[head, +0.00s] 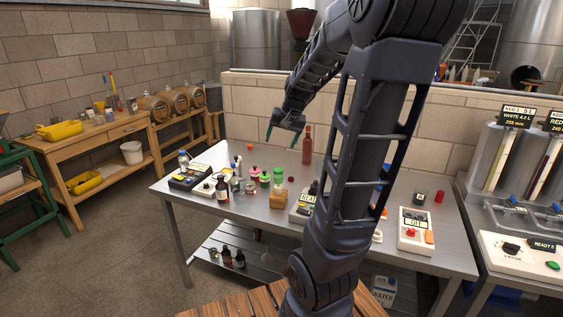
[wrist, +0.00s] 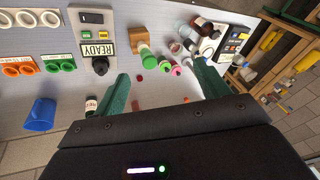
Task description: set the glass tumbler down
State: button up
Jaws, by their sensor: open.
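My gripper (head: 281,138) is raised above the back left part of the steel table (head: 260,216) in the head view. In the wrist view its two green fingers stand wide apart, and I see nothing held between the fingertips (wrist: 162,72). I cannot pick out the glass tumbler with certainty in either view. A small clear vessel (head: 251,187) stands among the bottles and caps in the head view, but it is too small to identify.
A reddish-brown bottle (head: 307,146) stands near the gripper at the table's back. Brown bottle (head: 222,188), green-topped items (head: 278,175), a wooden block (head: 279,198) and a switch box (head: 416,231) crowd the table. A blue cup (wrist: 40,115) shows in the wrist view.

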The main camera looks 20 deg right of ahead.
jog(key=s+a+r+n+h, duration=0.1)
jog(key=s+a, duration=0.3)
jog(key=s, duration=0.6)
jog(key=s+a+r+n, duration=0.1)
jog(key=s+a+n, duration=0.2)
jog(key=s, duration=0.7)
jog(key=shift+a+n+h, duration=0.3)
jog(key=shift+a+h, duration=0.1)
jog(key=shift+a, duration=0.3)
jog(key=shift+o, duration=0.3)
jog(key=shift+s, duration=0.1)
